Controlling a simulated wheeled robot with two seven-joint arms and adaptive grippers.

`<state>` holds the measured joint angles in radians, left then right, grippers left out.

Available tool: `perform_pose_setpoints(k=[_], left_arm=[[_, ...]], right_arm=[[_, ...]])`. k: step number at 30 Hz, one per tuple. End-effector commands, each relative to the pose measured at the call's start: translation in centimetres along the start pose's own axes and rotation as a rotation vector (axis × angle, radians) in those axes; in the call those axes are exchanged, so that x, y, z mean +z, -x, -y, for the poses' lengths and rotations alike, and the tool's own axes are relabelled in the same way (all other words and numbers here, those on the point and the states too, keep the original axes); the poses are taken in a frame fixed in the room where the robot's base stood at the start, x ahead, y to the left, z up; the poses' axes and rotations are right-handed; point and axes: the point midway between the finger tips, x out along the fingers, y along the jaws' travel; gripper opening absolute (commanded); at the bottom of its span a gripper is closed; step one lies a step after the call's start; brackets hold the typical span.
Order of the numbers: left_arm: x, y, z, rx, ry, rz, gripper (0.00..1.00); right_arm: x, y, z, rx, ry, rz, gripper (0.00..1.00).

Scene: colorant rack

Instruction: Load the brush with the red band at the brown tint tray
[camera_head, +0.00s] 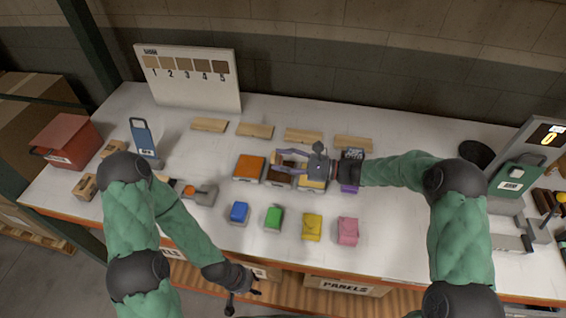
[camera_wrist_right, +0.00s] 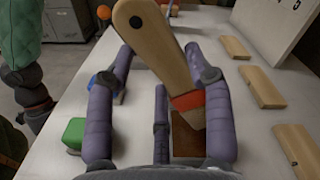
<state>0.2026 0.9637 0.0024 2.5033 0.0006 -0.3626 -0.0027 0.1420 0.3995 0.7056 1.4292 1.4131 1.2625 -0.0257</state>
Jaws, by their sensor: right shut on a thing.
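The brush has a flat wooden handle (camera_wrist_right: 152,45) and a red band (camera_wrist_right: 187,102) in the right wrist view. The handle is tilted, and the band's lower end is over or at the brown tint tray (camera_wrist_right: 187,140); bristle contact is hidden. My right gripper (camera_head: 290,162) is shut on this brush above the row of tint trays. Its purple fingers also show in the wrist view (camera_wrist_right: 160,115). The brown tray (camera_head: 280,180) is partly covered by the gripper in the head view. My left gripper (camera_head: 243,298) is open and empty at the table's front edge.
An orange tray (camera_head: 249,167) stands left of the brown one, an ochre tray (camera_head: 313,186) right. Blue (camera_head: 239,212), green (camera_head: 273,217), yellow (camera_head: 312,226) and pink (camera_head: 348,230) blocks stand in front. Wooden panels (camera_head: 255,131) lie behind. A numbered board (camera_head: 190,90) stands at the back.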

Motion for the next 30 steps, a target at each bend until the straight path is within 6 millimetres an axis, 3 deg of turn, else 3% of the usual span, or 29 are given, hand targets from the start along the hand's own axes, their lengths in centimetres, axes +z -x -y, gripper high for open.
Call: perform_pose_setpoints(k=[30], left_arm=[[-0.02, -0.62, 0.22, 0.0, 0.0, 0.0, 0.4]], right_arm=[[-0.79, 0.01, -0.53, 0.0, 0.0, 0.0, 0.2]])
